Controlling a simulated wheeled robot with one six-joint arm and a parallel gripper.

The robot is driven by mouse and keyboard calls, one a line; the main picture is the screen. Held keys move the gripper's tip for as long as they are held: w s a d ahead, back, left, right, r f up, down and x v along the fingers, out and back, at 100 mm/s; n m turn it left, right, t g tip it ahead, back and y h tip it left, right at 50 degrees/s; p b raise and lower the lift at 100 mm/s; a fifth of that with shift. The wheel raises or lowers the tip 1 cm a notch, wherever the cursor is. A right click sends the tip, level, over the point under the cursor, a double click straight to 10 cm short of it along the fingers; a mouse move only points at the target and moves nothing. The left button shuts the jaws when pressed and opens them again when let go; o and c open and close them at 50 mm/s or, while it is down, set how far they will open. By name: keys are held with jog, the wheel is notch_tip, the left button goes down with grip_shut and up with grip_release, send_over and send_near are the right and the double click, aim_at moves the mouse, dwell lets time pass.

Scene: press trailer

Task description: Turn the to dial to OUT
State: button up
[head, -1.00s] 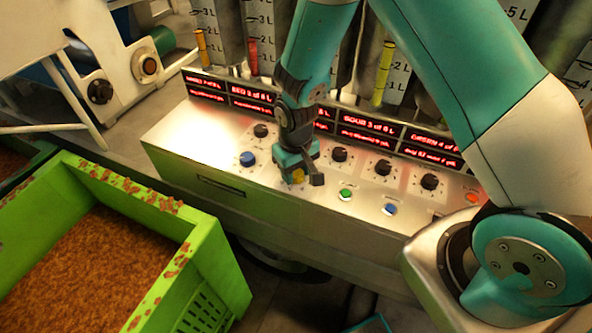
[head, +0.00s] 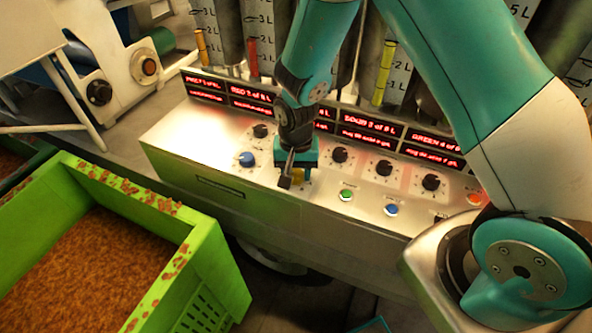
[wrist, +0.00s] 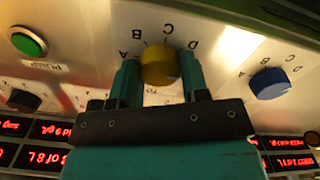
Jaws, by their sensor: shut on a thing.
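The yellow dial (wrist: 158,64) sits between my gripper's two teal fingers in the wrist view. My gripper (wrist: 160,76) is shut on it. Letters A, B, C and D are printed around this dial, appearing upside down; where its pointer stands is hard to tell. In the head view my gripper (head: 298,174) reaches down onto the panel and mostly hides the yellow dial. A blue dial (head: 247,158) stands to its left, with similar letters, and shows at the right in the wrist view (wrist: 270,84). I cannot read an OUT mark.
Several black knobs (head: 383,168) line the sloping metal panel (head: 190,140) below red displays (head: 365,133). A green button (head: 346,195) and a flat blue button (head: 391,209) lie to the right of my gripper. A green crate (head: 213,262) of brown matter stands at front left.

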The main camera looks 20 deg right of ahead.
aim_at(296, 173)
dwell(0.4)
jog(key=o, duration=0.9)
notch_tip(296, 173, up, 18)
jog(key=shift+f+b, duration=0.25)
jog(key=shift+b, duration=0.6)
